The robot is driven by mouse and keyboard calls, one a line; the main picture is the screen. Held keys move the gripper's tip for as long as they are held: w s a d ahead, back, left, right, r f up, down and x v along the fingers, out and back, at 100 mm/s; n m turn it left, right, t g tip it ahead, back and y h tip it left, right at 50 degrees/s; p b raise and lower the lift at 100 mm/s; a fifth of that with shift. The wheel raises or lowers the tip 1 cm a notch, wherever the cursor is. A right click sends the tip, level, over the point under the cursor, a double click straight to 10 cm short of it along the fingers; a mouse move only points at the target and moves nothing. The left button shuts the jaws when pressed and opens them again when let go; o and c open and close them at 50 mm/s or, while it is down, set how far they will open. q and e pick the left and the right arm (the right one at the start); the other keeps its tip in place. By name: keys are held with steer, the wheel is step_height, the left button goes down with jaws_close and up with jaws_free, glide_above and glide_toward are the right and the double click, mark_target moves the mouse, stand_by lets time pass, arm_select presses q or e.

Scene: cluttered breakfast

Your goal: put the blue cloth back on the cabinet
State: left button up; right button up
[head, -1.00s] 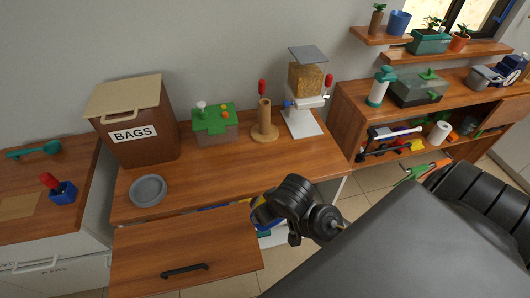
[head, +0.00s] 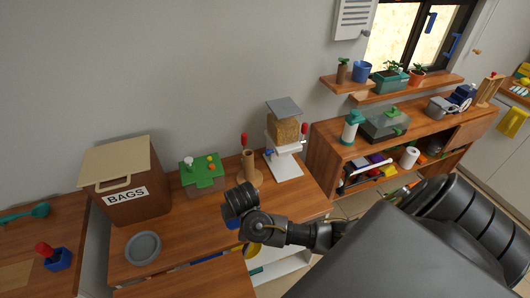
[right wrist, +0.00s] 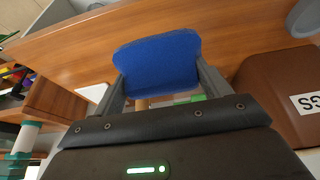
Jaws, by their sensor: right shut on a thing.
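The blue cloth (right wrist: 158,62) is held between the two fingers of my right gripper (right wrist: 160,78) in the right wrist view. It is a rounded flat blue piece standing out past the fingertips. In the head view my right gripper (head: 238,208) is over the front edge of the wooden-topped cabinet (head: 195,236). Only a small blue patch of the cloth (head: 233,223) shows below it there; the rest is hidden by the gripper. A gap between cloth and cabinet top cannot be judged exactly. My left gripper is not in view.
On the cabinet stand a brown BAGS box (head: 128,198), a grey bowl (head: 143,248), a green-topped block (head: 204,175), a wooden post (head: 249,168) and a grain dispenser (head: 284,140). The top between bowl and gripper is clear.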

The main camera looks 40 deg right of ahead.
steer(key=shift+d+f, duration=0.25)
steer(key=w+d+f+b, duration=0.1)
steer(key=d+f+b, duration=0.1)
steer(key=d+f, duration=0.1)
steer(key=w+d+f+b, duration=0.1)
steer(key=d+f+b, duration=0.2)
steer(key=d, duration=0.2)
steer(key=w+d+f+b, duration=0.1)
steer(key=d+f+b, duration=0.1)
steer(key=d+f, duration=0.1)
steer(key=shift+d+b, duration=0.35)
steer(key=shift+d, duration=0.2)
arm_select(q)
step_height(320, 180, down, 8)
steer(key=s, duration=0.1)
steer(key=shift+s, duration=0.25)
arm_select(e)
steer(key=shift+d+f, duration=0.1)
steer(key=shift+d, duration=0.25)
steer(key=shift+d+f+b, duration=0.2)
steer(key=shift+f+b, duration=0.15)
steer(key=shift+b, duration=0.05)
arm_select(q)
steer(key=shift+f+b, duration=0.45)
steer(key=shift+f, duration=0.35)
arm_select(e)
steer(key=shift+f, duration=1.4)
steer(key=shift+f, duration=0.1)
